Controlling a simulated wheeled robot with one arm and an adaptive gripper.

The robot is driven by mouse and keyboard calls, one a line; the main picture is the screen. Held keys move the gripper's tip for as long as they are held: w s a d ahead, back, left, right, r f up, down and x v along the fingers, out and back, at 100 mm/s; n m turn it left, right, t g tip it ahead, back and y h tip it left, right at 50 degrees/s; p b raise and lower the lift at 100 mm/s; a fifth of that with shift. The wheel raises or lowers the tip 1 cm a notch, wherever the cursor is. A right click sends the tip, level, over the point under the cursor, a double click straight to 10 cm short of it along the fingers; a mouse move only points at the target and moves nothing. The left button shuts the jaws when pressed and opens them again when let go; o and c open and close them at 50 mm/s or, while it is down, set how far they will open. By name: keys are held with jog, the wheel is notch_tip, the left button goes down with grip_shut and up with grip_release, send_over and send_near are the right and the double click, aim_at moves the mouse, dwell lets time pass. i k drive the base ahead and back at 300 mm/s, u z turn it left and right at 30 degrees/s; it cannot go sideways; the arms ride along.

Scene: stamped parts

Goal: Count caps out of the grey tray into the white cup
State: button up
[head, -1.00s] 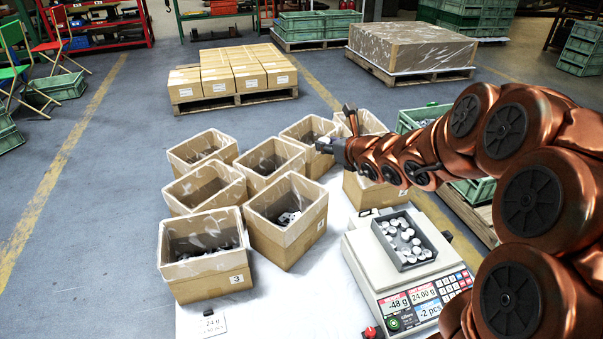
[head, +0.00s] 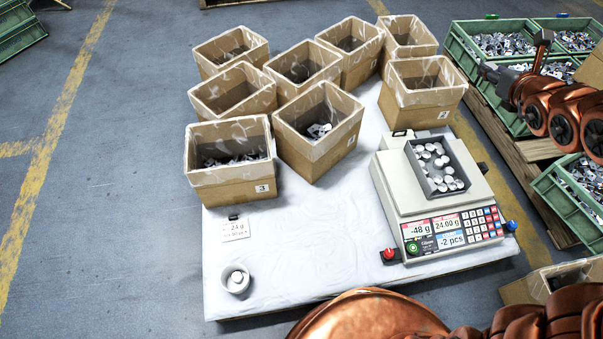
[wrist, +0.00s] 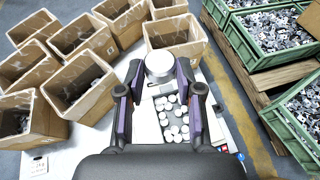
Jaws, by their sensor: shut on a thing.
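The grey tray (head: 417,184) sits on the scale (head: 392,203) with several white caps (head: 440,162) in it. The white cup (head: 236,289) stands upright on the near left of the white table, with at least one white cap inside. My gripper (wrist: 160,78) is shut on a white cap (wrist: 159,64), held between its fingertips in the wrist view. In the head view my gripper (head: 515,62) is raised at the right, in front of the green crates. The held cap cannot be made out there. The tray also shows below the fingers in the wrist view.
Several open cardboard boxes (head: 232,178) crowd the back and left of the table (head: 310,235). The scale reads -48 g and -2 pcs. Green crates of metal parts (head: 460,50) stand at the right. The table between cup and scale is clear.

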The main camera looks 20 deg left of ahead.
aim_at(232, 285)
jog(key=z, duration=1.7)
jog(key=k, duration=3)
jog(key=u, duration=1.7)
jog(key=i, duration=0.55)
